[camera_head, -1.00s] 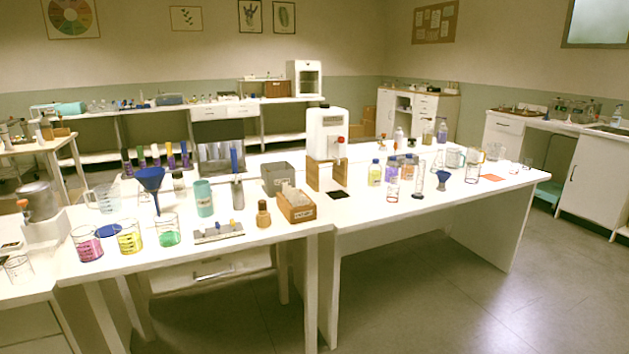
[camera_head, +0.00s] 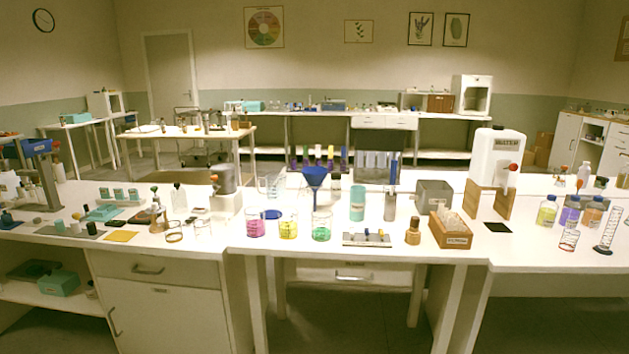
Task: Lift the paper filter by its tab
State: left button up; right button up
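I cannot make out a paper filter or its tab in this view. A large blue funnel (camera_head: 314,180) stands upright on the white bench in the middle, behind the beakers. Whether any paper sits inside it is too small to tell. Pale paper-like items stand in a wooden box (camera_head: 450,232) to its right; I cannot tell what they are. Neither of my grippers is in view.
Beakers of pink (camera_head: 256,225), yellow (camera_head: 288,226) and green (camera_head: 321,227) liquid stand near the front edge. A white dispenser (camera_head: 498,160) rises at right. The left bench holds a squat grey pot (camera_head: 222,178) and several small items. Floor shows in front.

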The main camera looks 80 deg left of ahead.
aim_at(450, 227)
jog(key=u, duration=1.75)
